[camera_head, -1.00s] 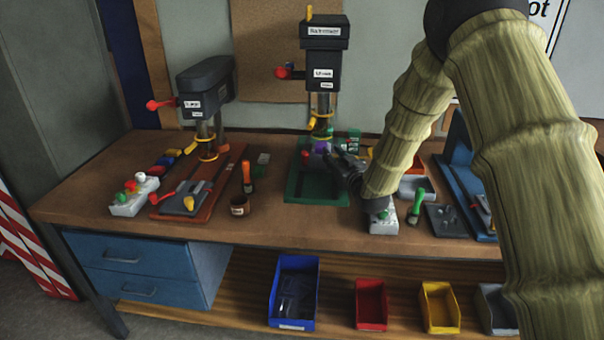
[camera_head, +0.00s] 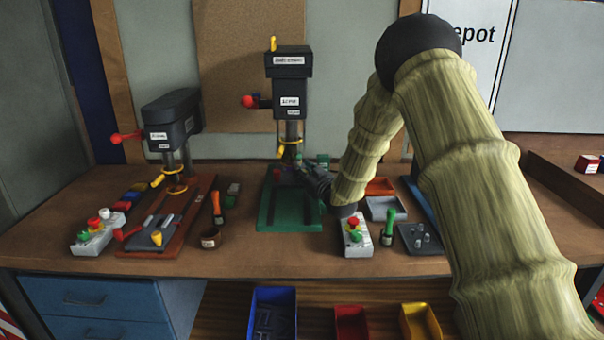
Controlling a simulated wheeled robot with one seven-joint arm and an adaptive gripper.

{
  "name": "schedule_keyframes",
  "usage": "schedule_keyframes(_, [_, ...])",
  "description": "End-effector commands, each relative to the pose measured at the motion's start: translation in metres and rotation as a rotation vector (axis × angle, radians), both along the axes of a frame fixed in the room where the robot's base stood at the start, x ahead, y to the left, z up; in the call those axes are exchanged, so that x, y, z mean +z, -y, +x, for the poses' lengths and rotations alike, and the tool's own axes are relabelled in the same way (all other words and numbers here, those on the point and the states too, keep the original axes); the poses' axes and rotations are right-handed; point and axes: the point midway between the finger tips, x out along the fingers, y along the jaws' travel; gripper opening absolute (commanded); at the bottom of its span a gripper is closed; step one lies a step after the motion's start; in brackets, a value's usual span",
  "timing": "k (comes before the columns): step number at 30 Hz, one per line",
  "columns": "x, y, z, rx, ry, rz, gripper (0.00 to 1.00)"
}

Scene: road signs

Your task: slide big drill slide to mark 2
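The bigger drill press stands at the back middle, with a dark head (camera_head: 290,78), a red-knobbed lever and a green base (camera_head: 272,215) with dark slots. My gripper (camera_head: 304,172) is at the rear of the green base, beside the column's lower end. Small coloured parts there are partly hidden by it, and its fingers are too small and dark to read. The slide and mark 2 cannot be made out. A smaller drill press (camera_head: 172,121) stands left on a red-brown base (camera_head: 180,232).
A white button box (camera_head: 356,238) and a green-handled tool (camera_head: 388,228) stand right of the green base. Another button box (camera_head: 95,232) is far left. Blue (camera_head: 272,312), red and yellow bins sit below.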

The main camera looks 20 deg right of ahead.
Motion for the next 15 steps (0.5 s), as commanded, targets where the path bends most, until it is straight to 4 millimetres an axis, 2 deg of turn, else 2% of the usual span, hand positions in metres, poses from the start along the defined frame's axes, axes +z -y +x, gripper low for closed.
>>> schedule_keyframes(1, [0.0028, 0.0019, 0.0009, -0.003, 0.004, 0.000, 0.41])
schedule_keyframes(2, [0.0025, 0.0015, 0.0007, -0.002, 0.003, 0.000, 0.47])
schedule_keyframes(11, [0.0000, -0.0031, 0.0003, 0.004, 0.000, 0.000, 0.47])
schedule_keyframes(15, [-0.0005, -0.0020, -0.0060, 0.004, -0.002, 0.001, 0.47])
